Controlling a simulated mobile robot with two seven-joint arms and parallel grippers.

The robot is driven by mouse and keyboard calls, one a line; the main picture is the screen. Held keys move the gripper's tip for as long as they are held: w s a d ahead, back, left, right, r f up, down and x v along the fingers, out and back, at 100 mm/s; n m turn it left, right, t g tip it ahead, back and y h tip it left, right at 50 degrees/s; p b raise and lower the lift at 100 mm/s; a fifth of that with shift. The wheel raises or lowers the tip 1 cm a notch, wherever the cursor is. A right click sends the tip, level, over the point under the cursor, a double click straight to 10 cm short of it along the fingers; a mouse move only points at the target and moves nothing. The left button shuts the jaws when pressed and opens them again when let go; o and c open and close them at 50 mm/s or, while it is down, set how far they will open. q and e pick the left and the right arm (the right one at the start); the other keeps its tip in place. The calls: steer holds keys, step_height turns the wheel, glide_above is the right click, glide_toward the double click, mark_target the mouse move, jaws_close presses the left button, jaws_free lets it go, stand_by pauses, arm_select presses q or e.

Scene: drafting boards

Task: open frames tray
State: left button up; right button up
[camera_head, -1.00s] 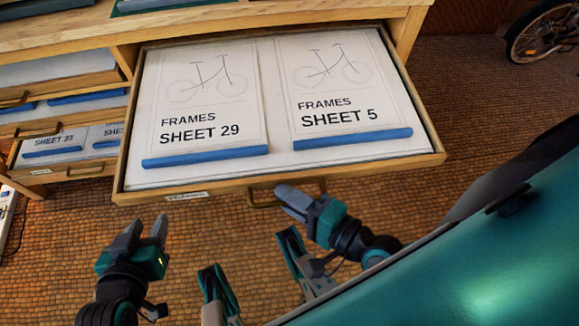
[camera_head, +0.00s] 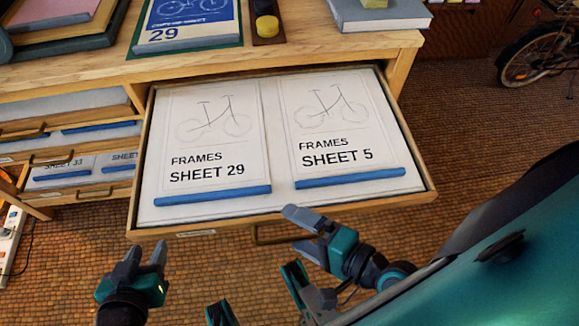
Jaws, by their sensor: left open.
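The frames tray (camera_head: 200,213) is a wooden drawer pulled well out of the cabinet. It holds two white sheets, FRAMES SHEET 29 (camera_head: 213,140) and FRAMES SHEET 5 (camera_head: 335,130), each with a blue strip along its near edge. A brass handle (camera_head: 262,238) sits on its front, with its right part hidden behind my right gripper. My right gripper (camera_head: 303,232) is at the handle's right end; whether it grips the handle is unclear. My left gripper (camera_head: 145,256) is open and empty, below the tray's front left corner.
More drawers (camera_head: 75,170) lie at the left, slightly open. The cabinet top (camera_head: 200,68) carries a blue bicycle sheet (camera_head: 190,20), a yellow-topped object (camera_head: 266,26) and a grey book (camera_head: 385,14). A bicycle (camera_head: 540,55) stands at the far right. A power strip (camera_head: 12,235) lies at the left.

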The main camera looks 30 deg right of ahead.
steer(key=w+a+r+t+p, duration=0.1)
steer(key=w+r+t+p, duration=0.1)
steer(key=r, duration=1.1)
steer(key=shift+w, duration=0.6)
steer(key=shift+s+r+y+p, duration=0.15)
steer(key=shift+r+p, duration=0.15)
steer(key=shift+r, duration=0.3)
steer(key=shift+s+r+y+p, duration=0.15)
steer(key=shift+r+p, duration=0.15)
steer(key=shift+r, duration=0.3)
steer(key=c, duration=0.7)
arm_select(q)
steer(key=r, duration=0.4)
steer(key=shift+s+a+r, duration=0.1)
steer(key=shift+s+a, duration=0.05)
steer(key=shift+a, duration=0.05)
arm_select(e)
steer(key=shift+r, duration=0.15)
steer(key=shift+c, duration=0.2)
